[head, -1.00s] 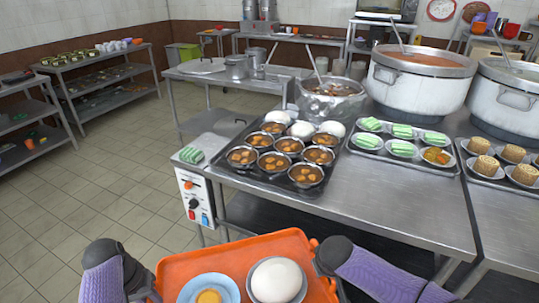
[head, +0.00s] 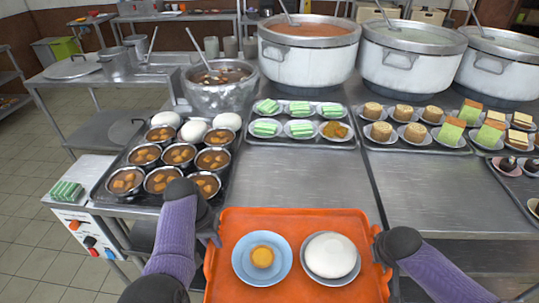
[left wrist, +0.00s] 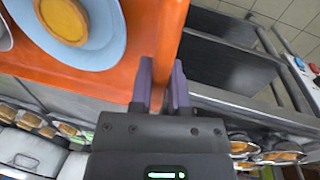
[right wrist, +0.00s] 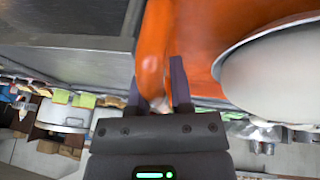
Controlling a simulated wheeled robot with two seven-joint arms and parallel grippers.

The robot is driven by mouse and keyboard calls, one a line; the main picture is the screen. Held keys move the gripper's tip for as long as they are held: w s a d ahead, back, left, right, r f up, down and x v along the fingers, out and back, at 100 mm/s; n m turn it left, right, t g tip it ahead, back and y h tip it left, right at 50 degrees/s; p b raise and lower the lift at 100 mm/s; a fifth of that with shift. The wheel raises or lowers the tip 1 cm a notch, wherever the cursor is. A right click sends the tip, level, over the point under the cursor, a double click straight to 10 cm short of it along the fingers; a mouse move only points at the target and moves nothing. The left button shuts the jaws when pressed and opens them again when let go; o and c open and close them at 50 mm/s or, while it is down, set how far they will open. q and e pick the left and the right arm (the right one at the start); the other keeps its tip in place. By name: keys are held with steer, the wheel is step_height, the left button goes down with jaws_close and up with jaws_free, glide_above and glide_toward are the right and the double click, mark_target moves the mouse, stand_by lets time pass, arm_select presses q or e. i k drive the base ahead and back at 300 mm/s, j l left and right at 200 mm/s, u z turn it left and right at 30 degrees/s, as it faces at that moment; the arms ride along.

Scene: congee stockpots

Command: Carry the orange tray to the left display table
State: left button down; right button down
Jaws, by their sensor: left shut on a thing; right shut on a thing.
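The orange tray (head: 302,217) is held level in front of me in the head view, close to the front edge of the steel counter. It carries a blue plate (head: 243,270) with a round yellow-orange item (head: 262,257) and a grey dish with a white bun (head: 331,255). My left gripper (head: 211,232) is shut on the tray's left side; in the left wrist view its fingers (left wrist: 162,88) are at the orange rim. My right gripper (head: 379,240) is shut on the right side; its fingers (right wrist: 157,92) straddle the rim in the right wrist view.
The steel counter (head: 300,185) ahead bears a dark tray of bowls (head: 170,155), a tray of green-and-white cakes (head: 300,129), other snack trays and large stockpots (head: 310,55). A side table (head: 60,78) stands at the left back. Floor (head: 30,150) shows at the left.

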mark_target(307, 184)
steer(key=i+z, duration=0.1)
steer(key=i, duration=0.95)
